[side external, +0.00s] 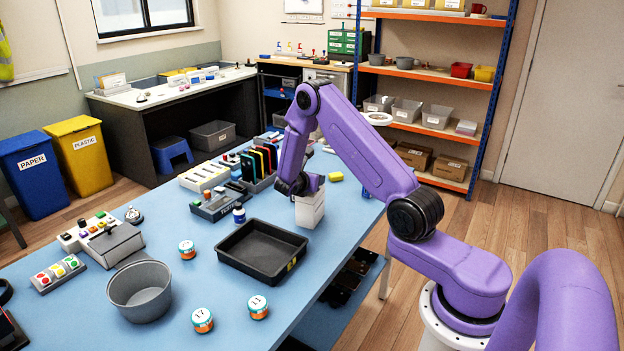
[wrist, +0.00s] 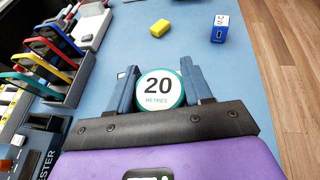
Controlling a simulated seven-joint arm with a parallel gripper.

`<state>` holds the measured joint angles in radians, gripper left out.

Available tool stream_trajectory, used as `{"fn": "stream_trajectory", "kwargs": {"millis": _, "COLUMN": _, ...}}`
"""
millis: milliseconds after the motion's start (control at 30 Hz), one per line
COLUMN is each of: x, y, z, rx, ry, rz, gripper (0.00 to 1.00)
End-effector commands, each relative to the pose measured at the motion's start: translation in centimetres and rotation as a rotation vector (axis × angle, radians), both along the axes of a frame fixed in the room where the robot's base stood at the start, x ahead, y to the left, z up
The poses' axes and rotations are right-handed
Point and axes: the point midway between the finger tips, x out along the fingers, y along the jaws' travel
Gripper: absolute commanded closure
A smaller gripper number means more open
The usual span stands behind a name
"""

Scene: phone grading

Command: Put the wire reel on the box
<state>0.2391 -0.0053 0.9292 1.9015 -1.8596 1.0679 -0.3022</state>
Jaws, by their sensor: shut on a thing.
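The wire reel (wrist: 159,88), round with a teal rim and a white face reading "20 METRES", is between the fingers of my gripper (wrist: 160,85) in the wrist view. The fingers are shut on its sides. In the side view my gripper (side external: 298,188) is low over the table, at the top of a white box (side external: 309,211). The reel is hidden there behind my gripper, so I cannot tell whether it touches the box. The white box does not show in the wrist view. Reels or jars marked 17 (side external: 202,320) and 11 (side external: 258,307) stand at the front.
A black tray (side external: 238,264) is in front of the box. A phone rack (wrist: 45,62) and tester stand left of my gripper. A yellow sponge (wrist: 172,31) and a small blue box (wrist: 220,32) lie beyond. A grey bucket (side external: 141,297) is at the front left.

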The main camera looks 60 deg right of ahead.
Motion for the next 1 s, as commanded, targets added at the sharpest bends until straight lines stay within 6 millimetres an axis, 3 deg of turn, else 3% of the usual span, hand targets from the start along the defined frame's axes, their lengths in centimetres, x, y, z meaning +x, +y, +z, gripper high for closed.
{"fn": "stream_trajectory", "kwargs": {"millis": 167, "x": 0.0, "y": 0.0, "z": -0.3, "rx": 0.0, "ry": 0.001, "rz": 0.0, "gripper": 0.8}}
{"fn": "stream_trajectory", "kwargs": {"millis": 200, "x": 0.0, "y": 0.0, "z": -0.3, "rx": 0.0, "ry": 0.001, "rz": 0.0, "gripper": 0.44}}
{"fn": "stream_trajectory", "kwargs": {"millis": 267, "x": 0.0, "y": 0.0, "z": -0.3, "rx": 0.0, "ry": 0.001, "rz": 0.0, "gripper": 0.25}}
{"fn": "stream_trajectory", "kwargs": {"millis": 667, "x": 0.0, "y": 0.2, "z": 0.2, "rx": 0.0, "ry": 0.0, "rz": 0.001, "gripper": 0.25}}
{"fn": "stream_trajectory", "kwargs": {"millis": 1000, "x": -1.0, "y": 5.7, "z": 2.4, "rx": 0.0, "ry": -0.001, "rz": 0.005, "gripper": 0.25}}
